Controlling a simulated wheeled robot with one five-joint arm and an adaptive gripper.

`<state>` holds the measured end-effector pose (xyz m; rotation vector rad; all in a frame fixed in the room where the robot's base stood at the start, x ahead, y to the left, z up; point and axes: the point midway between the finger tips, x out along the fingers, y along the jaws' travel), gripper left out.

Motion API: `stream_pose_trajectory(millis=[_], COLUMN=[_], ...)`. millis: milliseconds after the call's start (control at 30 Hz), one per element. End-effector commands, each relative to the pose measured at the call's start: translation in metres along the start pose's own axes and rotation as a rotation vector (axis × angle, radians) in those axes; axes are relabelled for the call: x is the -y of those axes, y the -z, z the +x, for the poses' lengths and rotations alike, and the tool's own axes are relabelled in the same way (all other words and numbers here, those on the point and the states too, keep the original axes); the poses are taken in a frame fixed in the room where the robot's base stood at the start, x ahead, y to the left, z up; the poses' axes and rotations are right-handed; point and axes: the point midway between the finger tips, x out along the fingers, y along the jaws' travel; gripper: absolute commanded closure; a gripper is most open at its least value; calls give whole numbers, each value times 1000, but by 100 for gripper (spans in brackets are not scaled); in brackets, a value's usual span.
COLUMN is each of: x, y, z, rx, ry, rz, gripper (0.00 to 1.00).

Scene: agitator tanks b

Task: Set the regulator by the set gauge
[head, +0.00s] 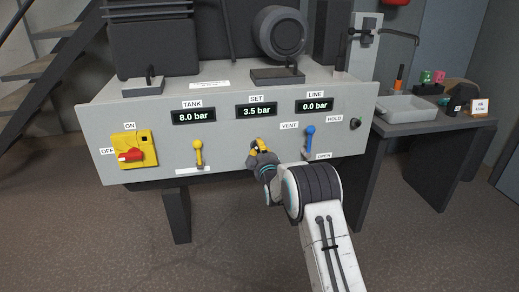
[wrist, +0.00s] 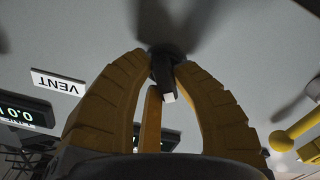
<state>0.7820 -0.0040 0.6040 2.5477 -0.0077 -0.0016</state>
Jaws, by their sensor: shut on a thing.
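The set gauge (head: 256,111) on the grey panel reads 3.5 bar. My gripper (head: 260,146) is at the panel face below this gauge. In the wrist view its yellow fingers (wrist: 163,65) are shut on a small dark knob with a pale end (wrist: 166,77), which I take to be the regulator. The knob is hidden behind the gripper in the head view. The tank gauge (head: 193,116) reads 8.0 bar and the line gauge (head: 315,106) reads 0.0 bar.
A yellow lever (head: 198,153) stands left of my gripper; a blue lever (head: 310,137) stands right, between the VENT and OPEN labels. A red switch handle (head: 130,155) sits on a yellow plate at far left. A side table (head: 425,127) with a tray (head: 409,108) is at right.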

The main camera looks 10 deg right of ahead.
Motion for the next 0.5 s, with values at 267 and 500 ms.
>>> stream_pose_trajectory(millis=[267, 500], x=[1, 2], y=[-1, -2], z=[0, 0], rx=[1, 1], ry=[1, 1], rz=[138, 355], gripper=[100, 100])
